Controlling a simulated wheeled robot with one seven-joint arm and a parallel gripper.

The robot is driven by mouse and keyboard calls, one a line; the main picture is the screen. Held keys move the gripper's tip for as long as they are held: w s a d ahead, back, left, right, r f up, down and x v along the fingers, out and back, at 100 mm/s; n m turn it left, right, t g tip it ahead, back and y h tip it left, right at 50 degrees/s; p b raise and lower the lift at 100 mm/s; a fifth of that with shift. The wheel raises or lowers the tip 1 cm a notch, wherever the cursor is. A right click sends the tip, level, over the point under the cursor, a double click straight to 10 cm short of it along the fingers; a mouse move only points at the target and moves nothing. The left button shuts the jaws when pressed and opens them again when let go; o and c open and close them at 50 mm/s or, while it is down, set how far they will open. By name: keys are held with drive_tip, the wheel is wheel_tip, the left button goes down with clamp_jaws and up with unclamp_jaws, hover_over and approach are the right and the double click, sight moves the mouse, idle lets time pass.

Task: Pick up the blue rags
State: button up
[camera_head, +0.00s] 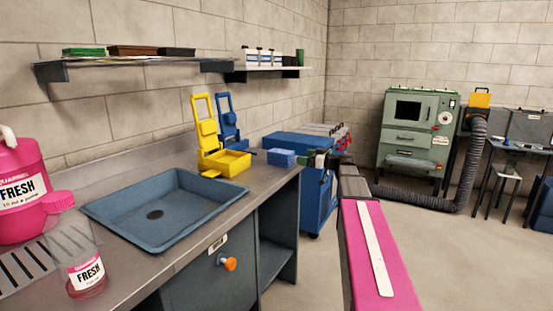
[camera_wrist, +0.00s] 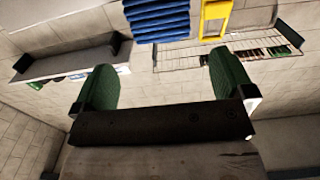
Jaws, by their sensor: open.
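The blue rags (camera_head: 281,157) are a small folded stack near the right end of the grey counter (camera_head: 262,181), right of the yellow tray. In the wrist view, a ridged blue stack (camera_wrist: 157,20), which looks like the rags, is at the top edge and partly cut off. My gripper (camera_head: 317,158) is just right of the rags in the head view, apart from them. In the wrist view my gripper (camera_wrist: 163,72) has its two green fingers spread wide, with nothing between them.
A yellow stand with tray (camera_head: 226,163) and a blue stand (camera_head: 229,125) are left of the rags. A blue sink basin (camera_head: 155,209) and pink FRESH containers (camera_head: 19,190) are further left. Wall shelves (camera_head: 150,64) hang above. Open floor (camera_head: 455,240) lies to the right.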

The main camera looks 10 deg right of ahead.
sight(285, 152)
drive_tip(key=x, duration=1)
drive_tip(key=shift+w+a, duration=0.1)
drive_tip(key=shift+a, duration=0.15)
drive_tip(key=c, duration=1)
